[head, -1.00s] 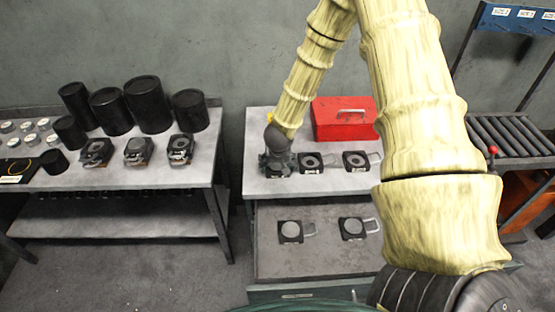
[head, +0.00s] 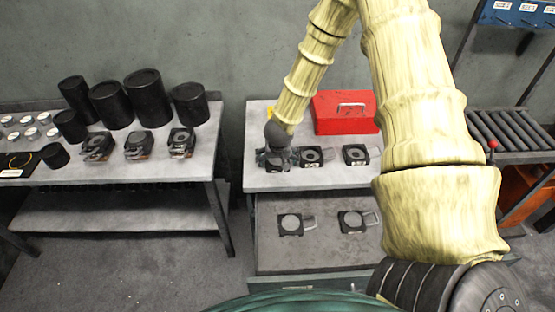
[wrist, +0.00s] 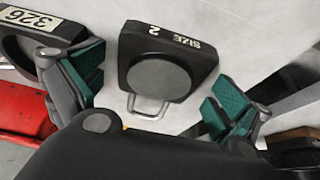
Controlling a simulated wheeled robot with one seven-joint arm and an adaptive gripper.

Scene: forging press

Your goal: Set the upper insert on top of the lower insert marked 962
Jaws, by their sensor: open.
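In the wrist view, a black insert labelled SIZE 2 (wrist: 166,66), with a grey round face and a wire handle, lies between my spread fingers. My gripper (wrist: 160,92) is open, and its green pads are apart from the insert. In the head view, my gripper (head: 275,157) is over the leftmost place on the right-hand table and partly covers what stands there. Another insert, marked 326 (wrist: 33,40), is beside it. The number 962 cannot be read in any view, and whether the SIZE 2 insert rests on another is unclear.
On that table (head: 262,122) are two more inserts (head: 312,155) (head: 356,153) and a red toolbox (head: 345,113) behind them. Two handled inserts (head: 290,224) (head: 352,221) lie in the open drawer (head: 320,258). The left table (head: 200,160) carries black cylinders (head: 148,99) and several parts.

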